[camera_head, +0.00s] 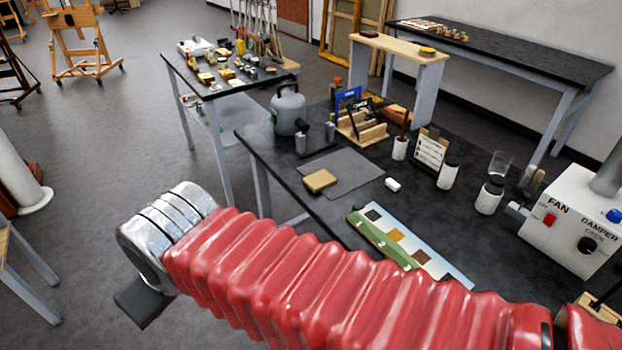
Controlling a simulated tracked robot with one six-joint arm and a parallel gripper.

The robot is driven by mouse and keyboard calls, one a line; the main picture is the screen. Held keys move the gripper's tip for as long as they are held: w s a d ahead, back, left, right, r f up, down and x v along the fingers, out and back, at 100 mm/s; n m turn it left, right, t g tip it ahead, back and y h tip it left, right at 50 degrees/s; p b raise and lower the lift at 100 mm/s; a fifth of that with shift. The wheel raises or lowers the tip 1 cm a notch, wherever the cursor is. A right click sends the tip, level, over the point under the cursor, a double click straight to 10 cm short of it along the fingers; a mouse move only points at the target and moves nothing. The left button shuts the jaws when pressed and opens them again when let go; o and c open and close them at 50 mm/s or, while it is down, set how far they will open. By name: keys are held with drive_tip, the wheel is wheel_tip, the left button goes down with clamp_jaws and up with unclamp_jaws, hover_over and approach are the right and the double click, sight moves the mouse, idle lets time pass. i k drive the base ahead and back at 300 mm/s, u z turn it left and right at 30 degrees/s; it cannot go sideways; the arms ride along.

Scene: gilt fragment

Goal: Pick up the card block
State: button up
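No block is clearly marked as the card block. A small tan block (319,181) lies flat on a grey mat (352,172) on the near black table. My red-sleeved arm crosses the foreground and ends in a metal cuff at the left. A dark flat part of my gripper (145,300) shows below the cuff, out over the floor, left of the table and apart from the block. Its fingers are not clearly visible.
A cluttered table (185,65) stands behind. Floor at left is mostly open.

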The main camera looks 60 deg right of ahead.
sight(321, 180)
drive_tip(key=i, duration=0.85)
